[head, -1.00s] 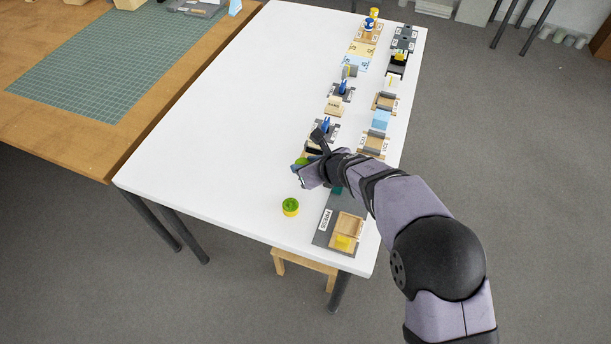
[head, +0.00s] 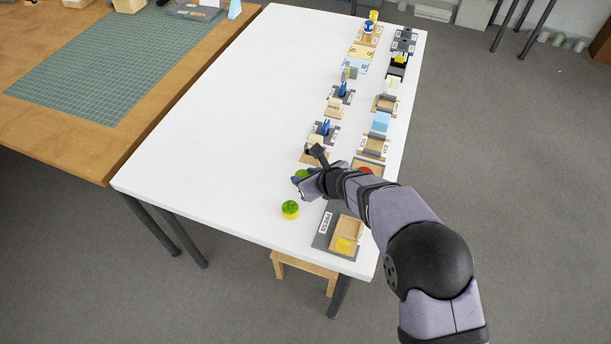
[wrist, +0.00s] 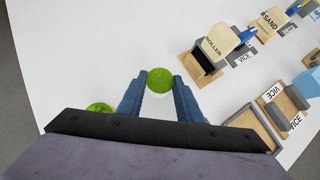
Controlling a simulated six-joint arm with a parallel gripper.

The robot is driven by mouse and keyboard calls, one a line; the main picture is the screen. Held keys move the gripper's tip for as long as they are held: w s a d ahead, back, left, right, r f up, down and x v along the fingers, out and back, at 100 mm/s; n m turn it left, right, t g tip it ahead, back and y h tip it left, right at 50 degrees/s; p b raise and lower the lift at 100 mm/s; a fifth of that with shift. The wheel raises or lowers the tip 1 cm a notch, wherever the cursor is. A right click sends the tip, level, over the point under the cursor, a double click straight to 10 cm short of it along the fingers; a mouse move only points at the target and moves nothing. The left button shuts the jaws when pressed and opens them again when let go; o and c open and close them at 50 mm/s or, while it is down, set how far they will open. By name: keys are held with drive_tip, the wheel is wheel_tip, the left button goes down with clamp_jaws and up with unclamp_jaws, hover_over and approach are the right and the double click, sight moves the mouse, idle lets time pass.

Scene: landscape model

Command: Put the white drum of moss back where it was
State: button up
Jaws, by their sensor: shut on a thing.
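My gripper (wrist: 160,97) is shut on the white drum of moss (wrist: 160,80) in the wrist view. Its round green top shows between the two blue fingers, with a pale side below. In the head view the green top (head: 301,174) shows beside my gripper (head: 305,185), and the rest of the drum is mostly hidden. A yellow drum with a green top (head: 290,210) stands apart on the white table, and its green top also shows at the left in the wrist view (wrist: 98,107). I cannot tell whether the held drum touches the table.
A grey press board (head: 323,238) with a wooden tray (head: 347,228) and a yellow block lies near the front right. Two rows of labelled stations, including a roller block (wrist: 220,42), run along the right side. The left of the white table (head: 200,130) is clear.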

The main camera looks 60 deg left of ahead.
drive_tip(key=o, duration=1.1)
drive_tip(key=shift+f, duration=0.1)
drive_tip(key=shift+r, duration=0.2)
drive_tip(key=b+v, duration=0.1)
drive_tip(key=v, duration=1.1)
